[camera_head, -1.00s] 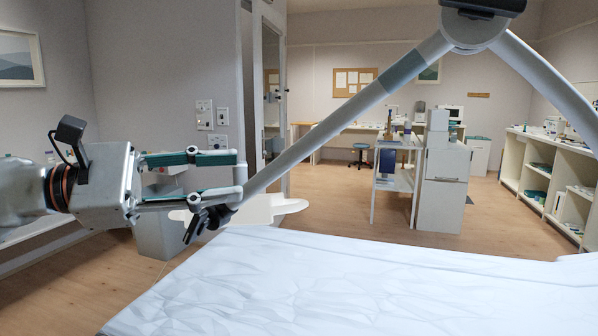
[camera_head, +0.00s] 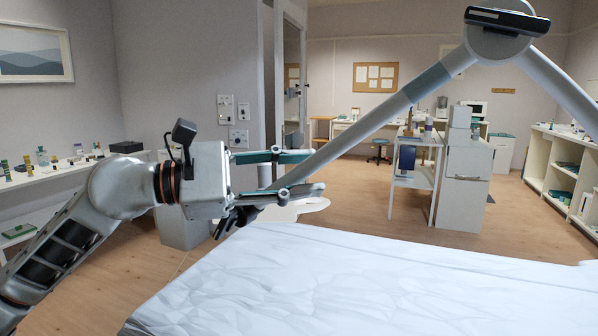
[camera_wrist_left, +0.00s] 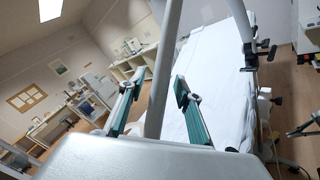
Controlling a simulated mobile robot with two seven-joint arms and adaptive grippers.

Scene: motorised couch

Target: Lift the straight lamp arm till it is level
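The straight grey lamp arm (camera_head: 400,103) slopes down to the left from a round joint (camera_head: 498,38) at upper right, so it is tilted, not level. A dark piece (camera_head: 232,222) shows at its lower end, partly behind my gripper. My left gripper (camera_head: 318,171) is at the lower part of the arm, one finger above and one below. In the left wrist view, the lamp arm (camera_wrist_left: 162,70) runs between the two green-padded fingers of the gripper (camera_wrist_left: 159,78), with a gap visible at the sides; the gripper looks open.
A bed with a white cover (camera_head: 380,285) fills the foreground below the lamp. A second lamp arm section (camera_head: 562,84) goes down right from the joint. A white cabinet (camera_head: 462,185) stands behind. A shelf with small items (camera_head: 60,170) is at left.

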